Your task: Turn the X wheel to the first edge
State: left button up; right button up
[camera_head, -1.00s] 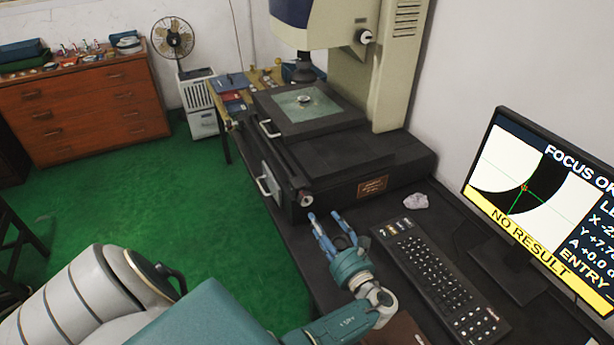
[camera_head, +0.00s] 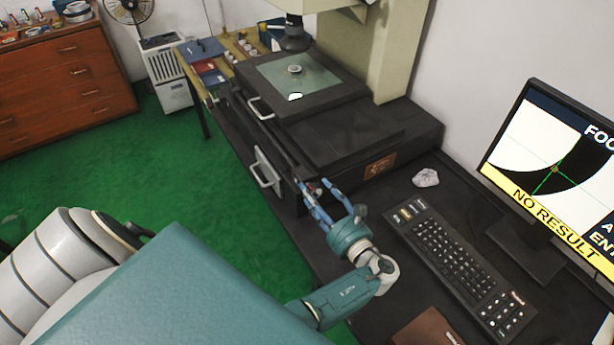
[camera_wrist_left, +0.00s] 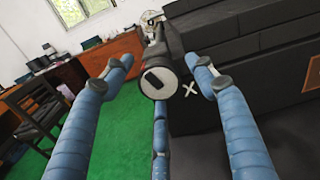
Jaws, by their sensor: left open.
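The X wheel (camera_wrist_left: 158,82) is a round knob with a dark slot-like mark, on the front of the dark machine base, beside a white X mark in the left wrist view. In the head view it is mostly hidden behind my fingers. My left gripper (camera_head: 322,190) has blue fingers and is open. Its fingers (camera_wrist_left: 162,80) spread to the left, right and below the wheel; I cannot tell whether any touches it. My right gripper is not in view.
The machine's stage (camera_head: 340,85) carries a glass plate with a small ring (camera_head: 295,69). A handle (camera_head: 265,168) juts from the base's left side.

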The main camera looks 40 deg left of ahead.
pick_arm(q)
jog(key=shift+d+r, duration=0.1)
jog(key=shift+d, duration=0.05)
jog(key=c, duration=1.2)
jog(key=shift+o, duration=0.2)
jog(key=shift+r+m+p, duration=0.25)
jog(key=shift+m+p, duration=0.15)
jog(key=shift+p, duration=0.05)
jog(key=shift+f+m+p, duration=0.15)
jog(key=shift+m+p, duration=0.2)
jog(key=shift+m, duration=0.35)
jog(key=o, duration=1.2)
jog(key=shift+f, duration=0.1)
jog(key=shift+c, duration=0.2)
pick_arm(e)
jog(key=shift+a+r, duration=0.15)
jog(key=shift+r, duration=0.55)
